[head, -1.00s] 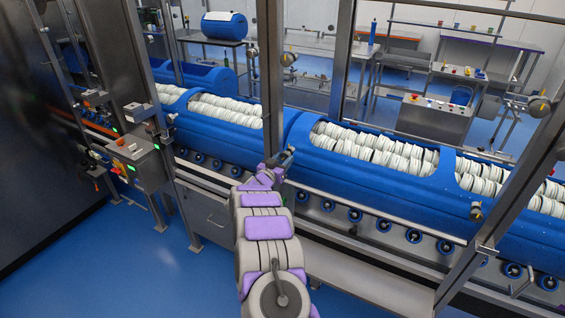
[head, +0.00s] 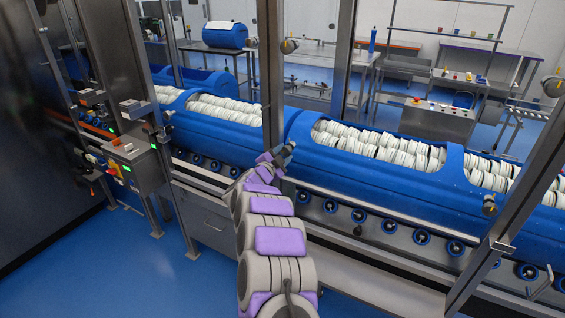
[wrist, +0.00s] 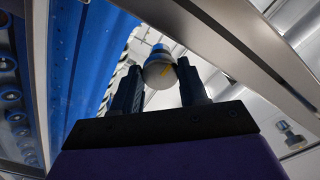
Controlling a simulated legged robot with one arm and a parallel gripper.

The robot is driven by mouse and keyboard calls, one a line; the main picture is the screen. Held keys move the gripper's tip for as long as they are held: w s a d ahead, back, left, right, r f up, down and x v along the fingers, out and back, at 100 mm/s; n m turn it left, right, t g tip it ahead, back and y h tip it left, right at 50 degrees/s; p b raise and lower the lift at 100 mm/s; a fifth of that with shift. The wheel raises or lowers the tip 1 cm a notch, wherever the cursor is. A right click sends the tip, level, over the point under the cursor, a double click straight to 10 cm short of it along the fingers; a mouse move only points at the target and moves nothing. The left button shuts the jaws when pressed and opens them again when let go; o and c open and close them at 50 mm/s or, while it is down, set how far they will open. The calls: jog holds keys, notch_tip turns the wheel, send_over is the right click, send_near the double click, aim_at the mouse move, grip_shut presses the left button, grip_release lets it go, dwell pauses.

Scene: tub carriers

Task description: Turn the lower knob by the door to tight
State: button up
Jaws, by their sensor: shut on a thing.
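In the wrist view, a round grey knob (wrist: 156,76) with a yellow mark on its face and a blue part behind it sits between the two dark fingers of my gripper (wrist: 159,66). The fingers are shut on it, one on each side. In the head view, my gripper (head: 283,154) is at the steel post (head: 271,90), at its lower knob, which the fingers hide. I cannot tell what setting the yellow mark stands for.
A blue tub carrier (head: 385,175) full of white discs lies behind the posts on a roller conveyor. A right post (head: 510,190) carries another lower knob (head: 489,205). A control box (head: 130,150) stands at left. Blue floor (head: 130,260) is open at lower left.

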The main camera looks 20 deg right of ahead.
jog(key=m+b, duration=0.1)
jog(key=m, duration=0.1)
jog(key=m+b, duration=0.1)
jog(key=b, duration=0.1)
jog(key=m+b, duration=0.2)
jog(key=shift+f+m, duration=0.3)
jog(key=m+b, duration=0.2)
jog(key=shift+a+r+m, duration=0.1)
jog(key=shift+m, duration=0.3)
jog(key=m, duration=0.4)
jog(key=shift+b, duration=0.3)
jog(key=m, duration=0.4)
jog(key=shift+s+m, duration=0.1)
jog(key=shift+m, duration=0.2)
jog(key=o, duration=1.1)
jog(key=shift+r, duration=0.1)
jog(key=shift+c, duration=0.2)
jog(key=shift+r, duration=0.1)
